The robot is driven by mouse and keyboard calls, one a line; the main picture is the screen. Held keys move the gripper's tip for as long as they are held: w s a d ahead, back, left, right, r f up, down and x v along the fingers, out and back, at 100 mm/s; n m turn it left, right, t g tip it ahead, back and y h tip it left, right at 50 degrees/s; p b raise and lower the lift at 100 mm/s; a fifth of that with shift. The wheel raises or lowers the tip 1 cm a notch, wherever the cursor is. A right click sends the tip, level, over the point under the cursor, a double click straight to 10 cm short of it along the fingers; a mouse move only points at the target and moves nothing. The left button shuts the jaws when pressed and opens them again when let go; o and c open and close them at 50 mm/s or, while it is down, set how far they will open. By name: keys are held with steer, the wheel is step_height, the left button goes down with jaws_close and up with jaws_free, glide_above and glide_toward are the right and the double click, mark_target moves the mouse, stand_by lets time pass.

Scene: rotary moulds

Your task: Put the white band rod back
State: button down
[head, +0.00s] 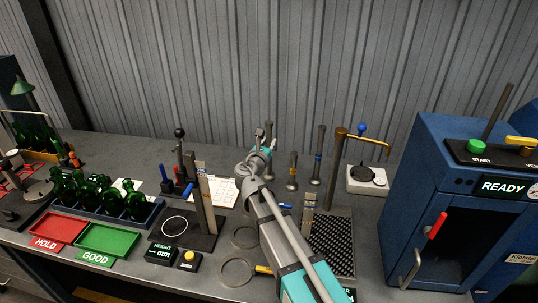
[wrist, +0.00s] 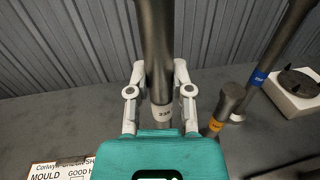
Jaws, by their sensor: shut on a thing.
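My gripper (head: 262,152) is over the back middle of the bench in the head view. In the wrist view my gripper (wrist: 160,92) is shut on a dark upright rod, the white band rod (wrist: 154,45). Its pale band with small print shows just below the fingers.
A small white unit with a dark round top (head: 367,179) and a brass post with a bent pipe (head: 338,155) stand to the right. A perforated dark tray (head: 335,240) lies in front. A height gauge (head: 203,205) and a printed sheet (wrist: 58,172) are left.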

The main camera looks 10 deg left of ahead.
stand_by(0.3)
steer(key=shift+w+d+f+b, duration=0.1)
steer(key=shift+w+f+b, duration=0.1)
steer(key=shift+f+b, duration=0.8)
steer(key=shift+w+f+b, duration=0.2)
steer(key=shift+f+b, duration=0.8)
steer(key=shift+f, duration=0.15)
steer(key=c, duration=0.5)
jaws_free()
steer(key=s, duration=0.8)
steer(key=s+a, duration=0.1)
steer(key=s, duration=0.3)
steer(key=shift+a+r, duration=0.1)
steer(key=shift+r, duration=0.1)
